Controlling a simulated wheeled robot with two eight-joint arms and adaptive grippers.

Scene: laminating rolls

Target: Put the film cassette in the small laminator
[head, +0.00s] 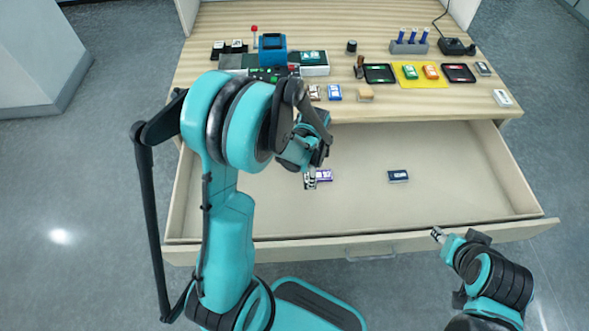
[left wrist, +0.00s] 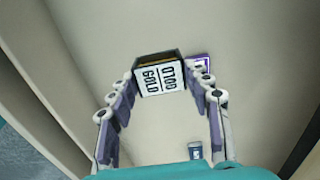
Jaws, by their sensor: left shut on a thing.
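My left gripper (head: 310,181) is low inside the open drawer. In the left wrist view its fingers (left wrist: 163,95) are shut on a dark cassette (left wrist: 159,78) with a white label reading "GOLD". A purple-edged cassette (head: 324,175) lies on the drawer floor just beside the gripper; it also shows behind the held one (left wrist: 201,62). A dark cassette (head: 398,176) lies further right in the drawer. A blue machine (head: 272,50) stands at the back left of the tabletop; I cannot tell whether it is the small laminator. My right gripper (head: 438,235) is by the drawer front, its opening unclear.
The drawer front (head: 370,247) is pulled out toward me. Several small cassettes and a tan block (head: 365,96) lie along the table's front edge. Black trays (head: 380,73), a yellow mat (head: 409,82) and a rack of blue bottles (head: 409,45) stand at the right.

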